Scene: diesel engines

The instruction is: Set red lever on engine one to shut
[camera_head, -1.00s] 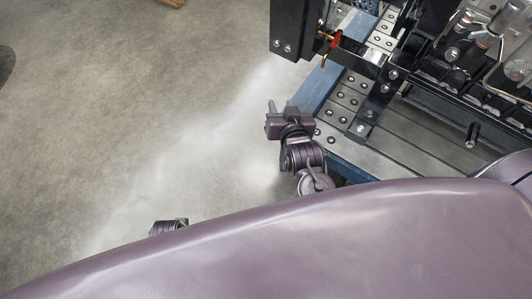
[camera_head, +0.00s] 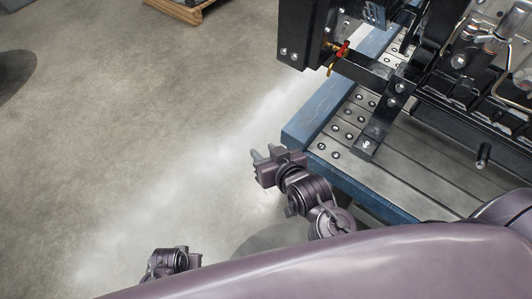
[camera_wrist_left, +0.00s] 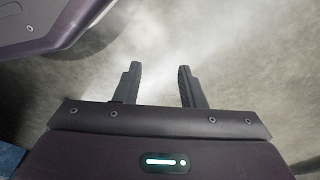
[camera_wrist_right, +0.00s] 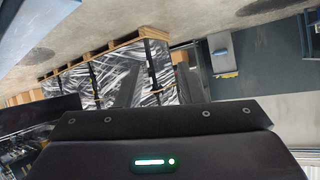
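The red lever (camera_head: 343,49) sits on a small brass valve at the near left side of the engine (camera_head: 455,60), at the top of the head view. My right gripper (camera_head: 263,153) is below and left of the lever, well apart from it, beside the corner of the engine's blue stand. Its two fingers stand apart with nothing between them. My left gripper (camera_wrist_left: 160,82) shows in the left wrist view with fingers spread and empty, above bare floor. In the head view only part of my left arm shows at the bottom left.
The blue-edged stand (camera_head: 309,122) with a metal bed carries the engine. A black bracket (camera_head: 302,35) stands left of the lever. A wooden pallet (camera_head: 190,12) is at the top left. Wrapped pallet loads (camera_wrist_right: 120,75) show in the right wrist view. The floor left of the stand is clear.

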